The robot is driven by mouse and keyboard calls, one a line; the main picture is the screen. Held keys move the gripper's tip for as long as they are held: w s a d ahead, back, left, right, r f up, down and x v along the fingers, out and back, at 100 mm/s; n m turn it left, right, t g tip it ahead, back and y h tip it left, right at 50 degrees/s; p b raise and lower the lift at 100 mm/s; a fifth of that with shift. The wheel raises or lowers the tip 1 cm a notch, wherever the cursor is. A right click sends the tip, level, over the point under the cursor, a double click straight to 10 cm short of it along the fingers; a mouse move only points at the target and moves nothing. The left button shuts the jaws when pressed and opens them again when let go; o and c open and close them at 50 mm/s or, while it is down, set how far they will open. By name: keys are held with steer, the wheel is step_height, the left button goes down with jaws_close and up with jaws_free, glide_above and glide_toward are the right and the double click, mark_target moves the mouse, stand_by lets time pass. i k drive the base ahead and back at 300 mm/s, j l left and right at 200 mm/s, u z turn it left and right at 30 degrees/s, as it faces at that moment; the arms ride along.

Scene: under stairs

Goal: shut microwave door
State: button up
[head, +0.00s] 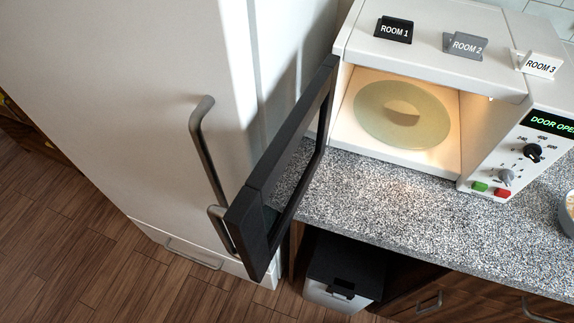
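The white microwave (440,55) stands on a speckled grey counter at the upper right. Its black-framed door (262,205) is hinged on the left and swung wide open, reaching out past the counter's front edge. A grey handle (220,232) shows near the door's free end. The display (549,122) reads "DOOR OPE", cut off by the picture edge. My gripper is not in view.
A tall white cabinet or fridge (120,90) with a long handle (205,150) stands close left of the door. A dark-lidded bin (345,270) is below the counter (400,215). Three room signs sit on the microwave. A bowl (568,212) is at the right edge.

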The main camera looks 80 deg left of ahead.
mark_target(278, 183)
steer(key=k+j+u, duration=0.25)
steer(key=k, duration=0.15)
steer(key=k+j+u, duration=0.3)
steer(key=k+u, duration=0.1)
steer(key=u, duration=1.35)
